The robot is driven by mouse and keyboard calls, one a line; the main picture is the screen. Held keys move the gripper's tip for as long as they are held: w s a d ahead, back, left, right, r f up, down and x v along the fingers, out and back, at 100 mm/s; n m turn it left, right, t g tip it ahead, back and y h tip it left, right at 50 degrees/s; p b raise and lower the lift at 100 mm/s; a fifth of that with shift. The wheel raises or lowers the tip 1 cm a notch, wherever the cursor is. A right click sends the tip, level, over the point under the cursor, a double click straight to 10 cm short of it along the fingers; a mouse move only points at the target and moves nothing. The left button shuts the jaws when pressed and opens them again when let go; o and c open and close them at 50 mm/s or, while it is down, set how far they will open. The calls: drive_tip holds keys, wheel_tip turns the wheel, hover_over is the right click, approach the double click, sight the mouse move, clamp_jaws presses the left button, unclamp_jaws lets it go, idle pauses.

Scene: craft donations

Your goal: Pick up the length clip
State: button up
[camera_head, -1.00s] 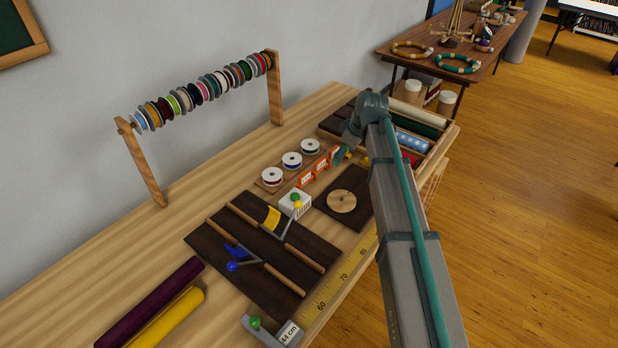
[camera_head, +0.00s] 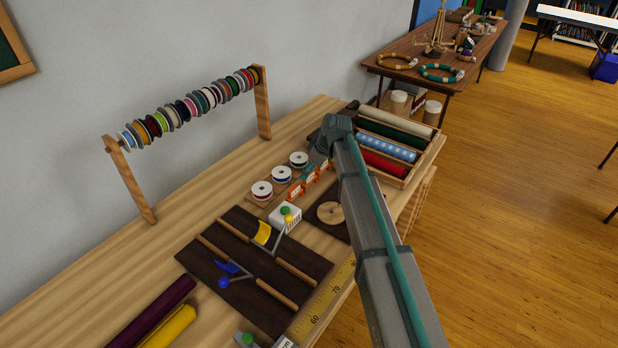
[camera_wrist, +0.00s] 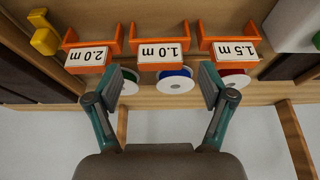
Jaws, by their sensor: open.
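Three orange length clips with white labels stand in a row: "2.0 m" (camera_wrist: 88,56), "1.0 m" (camera_wrist: 163,53) and "1.5 m" (camera_wrist: 236,50), upside down in the wrist view. The task does not say which one. In the head view the orange row (camera_head: 309,178) is small and partly hidden by my gripper (camera_head: 319,158). In the wrist view my gripper (camera_wrist: 161,88) is open and empty. Its fingers are spread to either side of the middle "1.0 m" clip in the picture; I see no contact.
White-sided spools (camera_head: 281,174) sit close beside the clips. A tray of fabric rolls (camera_head: 390,150) is behind. A spool rack (camera_head: 190,105) stands along the wall.

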sight(309, 180)
drive_tip(key=shift+p+x, duration=0.3)
drive_tip(key=shift+x, duration=1.2)
drive_tip(key=c, duration=0.9)
drive_tip(key=shift+r, duration=0.1)
drive_tip(key=shift+c, duration=0.2)
